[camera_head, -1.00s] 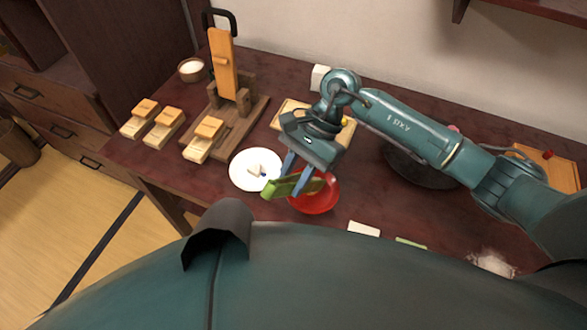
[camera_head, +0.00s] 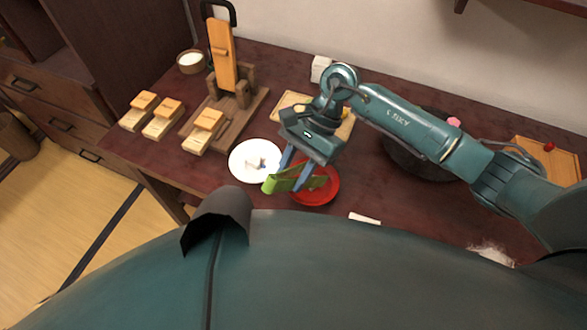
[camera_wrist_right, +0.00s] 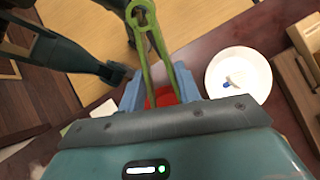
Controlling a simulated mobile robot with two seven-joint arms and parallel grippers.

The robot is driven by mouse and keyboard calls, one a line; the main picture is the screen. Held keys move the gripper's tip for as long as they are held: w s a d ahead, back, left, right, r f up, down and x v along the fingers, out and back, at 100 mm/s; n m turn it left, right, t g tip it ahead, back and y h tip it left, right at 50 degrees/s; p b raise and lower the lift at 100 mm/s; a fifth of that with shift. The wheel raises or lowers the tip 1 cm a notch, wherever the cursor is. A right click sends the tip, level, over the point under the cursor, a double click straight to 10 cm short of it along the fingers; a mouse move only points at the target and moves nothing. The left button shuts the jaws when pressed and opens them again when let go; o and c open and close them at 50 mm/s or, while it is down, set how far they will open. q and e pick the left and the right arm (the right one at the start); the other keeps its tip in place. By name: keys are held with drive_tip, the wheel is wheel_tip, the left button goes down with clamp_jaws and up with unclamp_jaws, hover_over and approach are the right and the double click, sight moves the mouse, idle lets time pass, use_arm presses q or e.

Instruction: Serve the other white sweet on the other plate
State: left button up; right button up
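My right gripper (camera_head: 299,172) is shut on green tongs (camera_head: 288,181). The tongs lie over the left part of a red plate (camera_head: 326,196), which shows partly between the fingers in the wrist view (camera_wrist_right: 162,97). In the wrist view the tongs (camera_wrist_right: 153,50) reach away from the fingers; I see no sweet in them. A white plate (camera_head: 241,173) stands just left of the red one, with a small white piece and a bluish bit (camera_wrist_right: 232,80) on it. My left gripper is not in view.
A wooden stand with a tall orange board (camera_head: 222,57) and several small wooden boxes (camera_head: 162,119) are at the left. A small bowl of white stuff (camera_head: 190,61) is behind them. A wooden tray (camera_head: 290,102) is behind my gripper. A pale block (camera_head: 364,219) lies near the front edge.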

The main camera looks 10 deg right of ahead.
wheel_tip(320, 180, up, 10)
drive_tip(key=p, duration=0.3)
drive_tip(key=shift+p, duration=0.35)
